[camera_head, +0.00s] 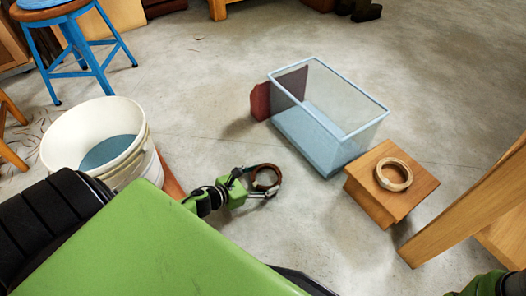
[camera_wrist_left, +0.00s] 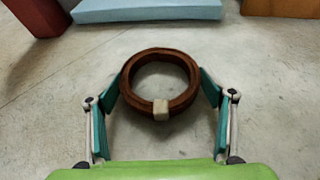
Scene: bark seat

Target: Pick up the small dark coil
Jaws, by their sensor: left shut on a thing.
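The small dark coil (camera_head: 265,178) is a dark brown ring with a pale tie; the ring and tie show clearly in the left wrist view (camera_wrist_left: 160,84). My left gripper (camera_head: 267,181) is closed on the coil's outer sides, one finger on each side, and it also shows in the left wrist view (camera_wrist_left: 161,90). In the head view the coil appears against the bare floor, and I cannot tell its height above it. My right gripper is not in view.
A clear bin with a blue base (camera_head: 318,142) stands ahead, with a dark red block (camera_head: 261,102) beside it. A pale ring (camera_head: 394,174) lies on a wooden stand (camera_head: 413,187) to the right. A white bucket (camera_head: 140,152) and blue stool (camera_head: 97,48) are left.

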